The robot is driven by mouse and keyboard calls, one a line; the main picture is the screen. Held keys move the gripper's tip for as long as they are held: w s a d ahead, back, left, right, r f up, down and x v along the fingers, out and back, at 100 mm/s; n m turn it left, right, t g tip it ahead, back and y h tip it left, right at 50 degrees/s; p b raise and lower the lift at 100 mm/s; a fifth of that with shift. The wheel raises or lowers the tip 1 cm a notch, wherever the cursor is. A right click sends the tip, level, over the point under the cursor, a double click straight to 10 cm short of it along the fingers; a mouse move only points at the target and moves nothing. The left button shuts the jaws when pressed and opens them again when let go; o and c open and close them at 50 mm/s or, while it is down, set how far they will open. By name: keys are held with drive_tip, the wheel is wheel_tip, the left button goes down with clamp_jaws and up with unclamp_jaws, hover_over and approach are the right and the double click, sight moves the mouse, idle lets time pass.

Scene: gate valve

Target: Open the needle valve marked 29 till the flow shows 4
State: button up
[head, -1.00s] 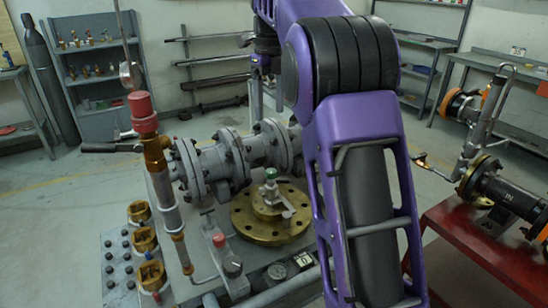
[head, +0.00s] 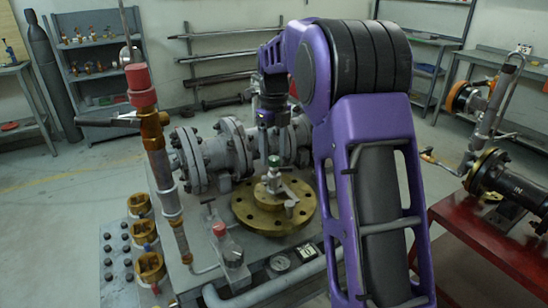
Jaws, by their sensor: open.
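A green-topped valve (head: 274,172) stands on a round brass flange (head: 246,213) in the middle of the bench. A smaller valve with a red knob (head: 219,231) stands in front of it to the left. I cannot read a 29 on either. A small display (head: 307,252) and a round dial (head: 279,263) sit at the bench's front edge; their readings are too small to make out. My gripper (head: 267,143) points down above and behind the green-topped valve, apart from it, open and empty. Its fingertips are small and dark against the grey pipe.
A flanged grey pipe (head: 218,152) runs behind the brass flange. A tall red-capped pipe (head: 158,165) with a dark lever rises at the left. Several brass fittings (head: 149,267) stand front left. A red table (head: 475,250) with another valve assembly is at the right. Floor at left is open.

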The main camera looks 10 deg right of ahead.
drive_tip(key=shift+f, duration=0.5)
clamp_jaws()
drive_tip(key=shift+r, duration=0.1)
